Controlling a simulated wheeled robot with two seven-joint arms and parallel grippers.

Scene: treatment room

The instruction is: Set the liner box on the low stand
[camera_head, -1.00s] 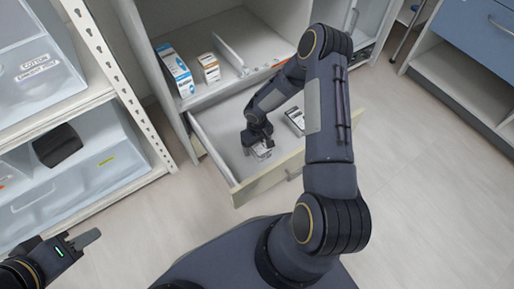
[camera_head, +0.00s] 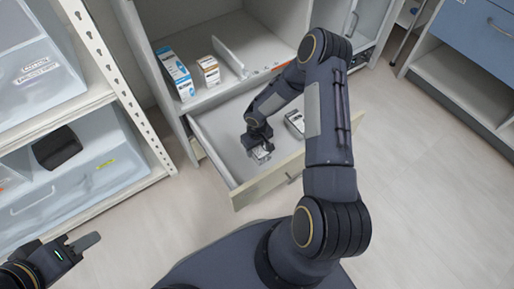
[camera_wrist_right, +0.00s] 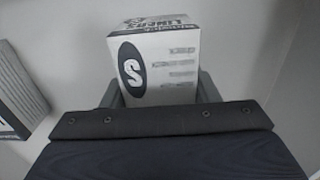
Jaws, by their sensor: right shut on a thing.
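The liner box (camera_wrist_right: 160,62), white and grey with a black "S" oval and the word "LINERS", fills the middle of the right wrist view between my fingers. In the head view it is a small pale shape (camera_head: 261,154) inside the open drawer, partly hidden by my gripper. My right gripper (camera_head: 258,143) reaches down into the drawer and is shut on the liner box. My left gripper (camera_head: 62,246) is at the lower left, apart from everything, with its fingers spread and empty. I cannot make out a low stand for certain.
The pulled-out drawer (camera_head: 268,180) surrounds my right gripper. Another box (camera_head: 294,121) lies in it, also at the left of the wrist view (camera_wrist_right: 14,98). Blue-white (camera_head: 176,73) and brown-white (camera_head: 208,70) boxes stand above. A shelf with bins (camera_head: 78,170) is left. Floor at right is clear.

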